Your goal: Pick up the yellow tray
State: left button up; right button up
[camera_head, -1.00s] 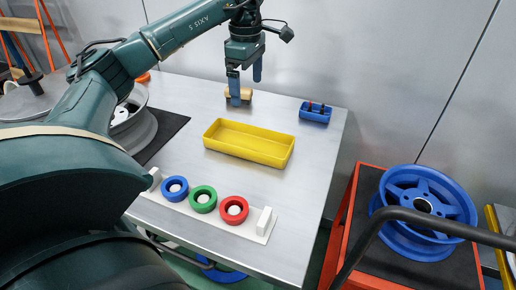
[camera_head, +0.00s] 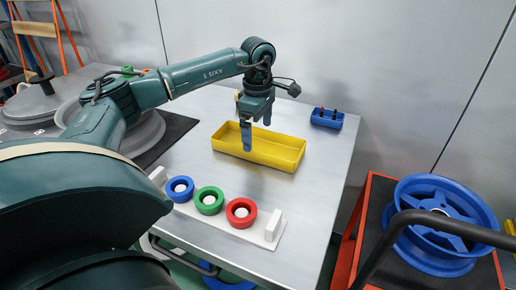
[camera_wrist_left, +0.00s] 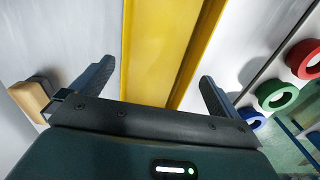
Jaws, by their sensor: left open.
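The yellow tray (camera_head: 282,152) is a shallow, empty rectangular tray lying on the metal table. My left gripper (camera_head: 257,130) is open and empty over the tray's left part, pointing down. In the head view its near finger hides some of the tray. In the left wrist view the tray (camera_wrist_left: 165,60) runs between the two spread fingers (camera_wrist_left: 154,82), one to each side. I cannot tell how high the fingertips are above the rim. My right gripper is not in view.
A white holder (camera_head: 274,226) carries blue (camera_head: 180,189), green (camera_head: 209,201) and red (camera_head: 241,213) rings in front. A blue wheel (camera_head: 440,220) sits on a red cart.

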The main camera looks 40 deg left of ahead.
aim_at(258, 150)
pick_arm(q)
notch_tip(258, 150, down, 4)
jog(key=shift+w+r, duration=0.1)
jog(key=c, duration=0.7)
